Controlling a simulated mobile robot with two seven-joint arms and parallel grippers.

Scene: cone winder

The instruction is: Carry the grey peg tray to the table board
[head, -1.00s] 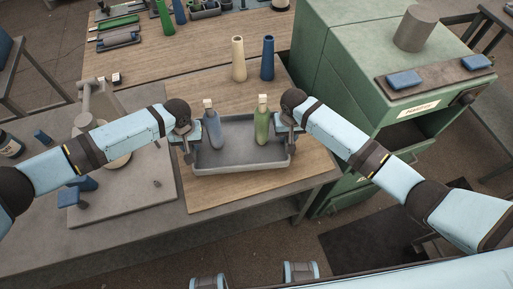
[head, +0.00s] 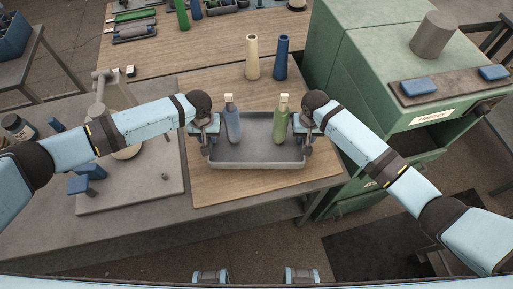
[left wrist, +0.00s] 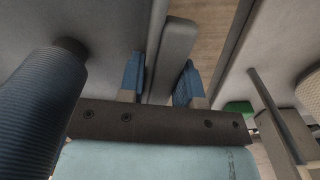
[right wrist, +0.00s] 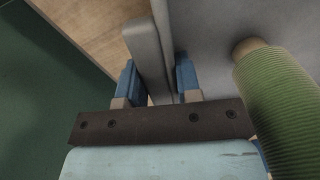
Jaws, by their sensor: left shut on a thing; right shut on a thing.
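The grey peg tray (head: 257,155) is over the wooden table board (head: 232,190) in the head view. A blue cone (head: 232,126) and a green cone (head: 281,124) stand in it on pegs. My left gripper (head: 209,147) is shut on the tray's left wall, which shows between the blue finger pads in the left wrist view (left wrist: 162,80). My right gripper (head: 305,145) is shut on the right wall, also seen in the right wrist view (right wrist: 155,78). The tray looks level. I cannot tell whether its underside touches the board.
A cream cone (head: 252,57) and a blue cone (head: 282,57) stand behind the tray on the board. A green cabinet (head: 370,75) is close on the right. A grey plate (head: 140,185) with blue blocks lies on the left. Bare board shows in front of the tray.

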